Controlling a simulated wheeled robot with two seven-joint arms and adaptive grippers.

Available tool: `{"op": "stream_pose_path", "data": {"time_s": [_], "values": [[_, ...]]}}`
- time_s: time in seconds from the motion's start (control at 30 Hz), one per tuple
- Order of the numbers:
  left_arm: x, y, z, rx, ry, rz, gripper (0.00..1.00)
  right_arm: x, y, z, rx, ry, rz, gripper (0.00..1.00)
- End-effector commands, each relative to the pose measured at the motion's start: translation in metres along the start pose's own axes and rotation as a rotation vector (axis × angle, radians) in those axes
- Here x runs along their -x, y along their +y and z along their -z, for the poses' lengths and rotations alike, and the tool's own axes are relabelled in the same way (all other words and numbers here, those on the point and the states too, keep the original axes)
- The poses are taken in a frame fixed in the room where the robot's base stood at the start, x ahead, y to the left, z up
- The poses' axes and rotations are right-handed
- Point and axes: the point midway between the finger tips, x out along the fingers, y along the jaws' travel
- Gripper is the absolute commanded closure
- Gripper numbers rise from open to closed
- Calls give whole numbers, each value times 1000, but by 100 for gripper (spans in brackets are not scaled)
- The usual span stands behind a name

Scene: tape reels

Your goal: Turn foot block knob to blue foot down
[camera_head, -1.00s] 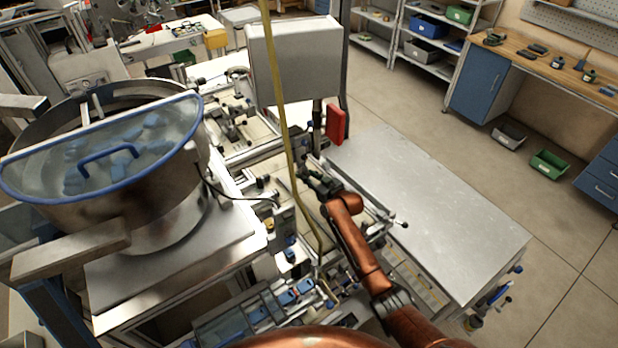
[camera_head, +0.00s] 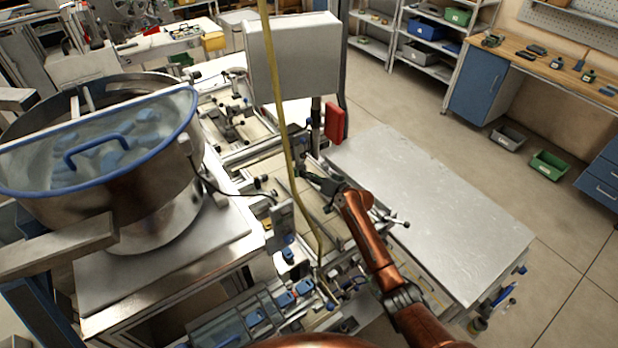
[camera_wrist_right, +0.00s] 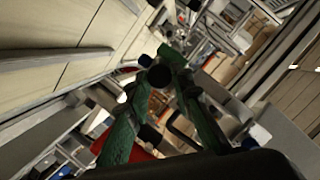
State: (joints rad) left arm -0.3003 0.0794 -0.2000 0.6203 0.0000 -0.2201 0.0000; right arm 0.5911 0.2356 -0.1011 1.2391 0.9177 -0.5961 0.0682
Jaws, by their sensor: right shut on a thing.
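My right gripper (camera_head: 312,181) reaches in over the middle of the machine bench in the head view. In the right wrist view its two green fingers (camera_wrist_right: 157,74) close in around a round black knob (camera_wrist_right: 159,78), which I take to be the foot block knob. The gripper is shut on it. The block itself is mostly hidden, and which foot points down cannot be made out. My left gripper is not in view.
A steel bowl (camera_head: 150,203) with a blue-rimmed clear cover stands at left. A yellow hose (camera_head: 278,95) hangs in front of a grey panel (camera_head: 305,62). A red box (camera_head: 335,122) sits behind the gripper. A bare metal tabletop (camera_head: 440,215) lies to the right.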

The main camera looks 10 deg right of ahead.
Motion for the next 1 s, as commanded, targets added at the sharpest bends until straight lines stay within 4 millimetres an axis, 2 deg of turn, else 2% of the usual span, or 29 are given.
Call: {"op": "stream_pose_path", "data": {"time_s": [0.53, 0.57, 0.8, 1.0], "values": [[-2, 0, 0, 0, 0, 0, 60, 0, 1, 0, -26, -1, 5, 100], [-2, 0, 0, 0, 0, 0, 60, 0, 1, 0, -26, -1, 5, 78], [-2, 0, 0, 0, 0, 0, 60, 0, 1, 0, -25, 0, 5, 62], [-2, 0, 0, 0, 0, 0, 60, 0, 0, 0, -24, 0, 5, 61]]}}
